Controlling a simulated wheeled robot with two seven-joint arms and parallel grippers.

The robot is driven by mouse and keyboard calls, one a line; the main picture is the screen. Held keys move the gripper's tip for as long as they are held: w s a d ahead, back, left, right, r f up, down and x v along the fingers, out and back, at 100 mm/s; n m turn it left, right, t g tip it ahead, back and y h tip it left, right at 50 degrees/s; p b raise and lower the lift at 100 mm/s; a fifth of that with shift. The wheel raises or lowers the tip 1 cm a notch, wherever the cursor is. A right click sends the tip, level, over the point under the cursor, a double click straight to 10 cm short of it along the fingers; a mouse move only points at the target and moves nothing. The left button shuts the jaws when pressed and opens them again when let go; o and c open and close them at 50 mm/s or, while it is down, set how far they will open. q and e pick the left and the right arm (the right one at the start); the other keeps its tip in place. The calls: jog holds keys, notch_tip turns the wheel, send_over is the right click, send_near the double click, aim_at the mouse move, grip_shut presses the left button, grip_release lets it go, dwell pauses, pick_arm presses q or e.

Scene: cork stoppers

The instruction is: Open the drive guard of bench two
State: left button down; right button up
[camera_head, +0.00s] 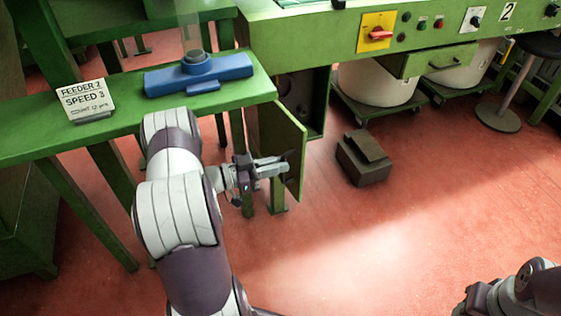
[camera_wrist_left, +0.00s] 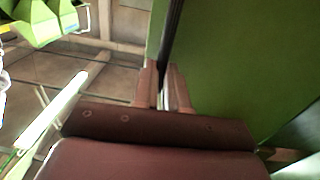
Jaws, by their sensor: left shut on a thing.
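The drive guard (camera_head: 284,135) is a green panel under bench two (camera_head: 340,40), which carries a "2" plate. The guard stands swung outward, with the dark cavity (camera_head: 301,103) showing beside it. My left gripper (camera_head: 286,163) is shut at the guard's near face. In the left wrist view its fingers (camera_wrist_left: 165,90) close around a dark upright strip at the edge of the green guard (camera_wrist_left: 230,60). I cannot tell whether that strip is a handle or the panel's edge. My right arm's end (camera_head: 490,298) shows partly at the bottom right; its fingertips are unclear.
A green side table (camera_head: 130,118) on the left bears a blue feeder (camera_head: 198,75) and a "FEEDER 2 SPEED 3" card (camera_head: 88,100). A brown step block (camera_head: 364,158) stands on the red floor right of the guard. White bins (camera_head: 378,82) and a stool (camera_head: 498,117) are farther right. The foreground floor is clear.

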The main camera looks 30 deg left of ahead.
pick_arm(q)
jog(key=shift+w+a+r, duration=0.2)
jog(key=shift+a+r, duration=0.1)
jog(key=shift+a, duration=0.1)
jog(key=c, duration=1.5)
grip_release()
jog(key=o, duration=0.3)
jog(key=shift+a+f, duration=0.1)
jog(key=shift+o, duration=0.2)
jog(key=shift+f, duration=0.1)
jog(key=p+v, duration=0.3)
jog(key=v, duration=0.9)
jog(key=shift+s, duration=0.3)
